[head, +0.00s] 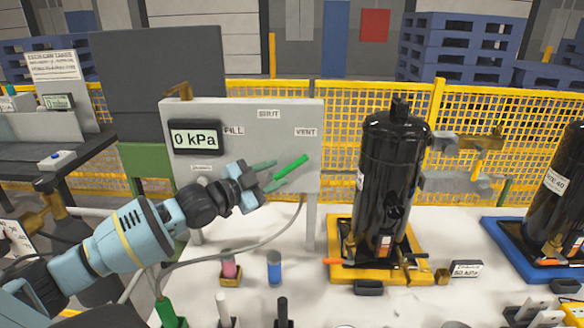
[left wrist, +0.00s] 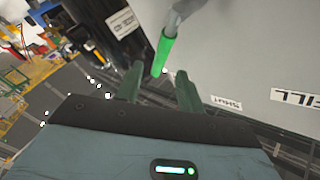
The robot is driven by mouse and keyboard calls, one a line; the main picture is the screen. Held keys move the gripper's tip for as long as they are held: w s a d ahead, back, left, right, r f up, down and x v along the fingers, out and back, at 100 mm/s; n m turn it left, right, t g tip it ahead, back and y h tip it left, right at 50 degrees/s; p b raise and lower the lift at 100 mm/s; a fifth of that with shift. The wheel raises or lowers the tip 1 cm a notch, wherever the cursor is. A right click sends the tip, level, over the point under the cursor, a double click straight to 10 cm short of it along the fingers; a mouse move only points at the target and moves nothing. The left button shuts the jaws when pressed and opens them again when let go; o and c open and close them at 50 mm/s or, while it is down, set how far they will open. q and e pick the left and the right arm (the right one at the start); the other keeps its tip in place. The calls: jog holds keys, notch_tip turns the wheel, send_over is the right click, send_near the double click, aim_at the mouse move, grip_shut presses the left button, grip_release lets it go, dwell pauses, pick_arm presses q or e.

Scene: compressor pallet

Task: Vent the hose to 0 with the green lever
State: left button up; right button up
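The green lever (head: 291,167) is on the grey panel (head: 262,145), its green end slanting up toward the VENT label (head: 306,132). The display (head: 195,137) reads 0 kPa. My left gripper (head: 278,172) is open beside the lever's lower end. In the left wrist view, the lever's green grip (left wrist: 163,55) points down, its end lying between the two fingertips (left wrist: 160,72) in the picture. A gap shows on both sides, and the fingers do not appear closed on it. A grey hose (head: 285,228) curves below the panel. My right gripper is not in view.
A black compressor tank (head: 388,175) stands on a yellow base (head: 345,272) right of the panel. A second tank (head: 560,195) stands on a blue base at the far right. A pink cylinder (head: 229,265) and a blue one (head: 274,266) stand below the panel. A yellow fence (head: 470,105) runs behind.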

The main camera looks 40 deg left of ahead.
aim_at(289, 169)
pick_arm(q)
jog(key=shift+x, duration=3.15)
grip_shut()
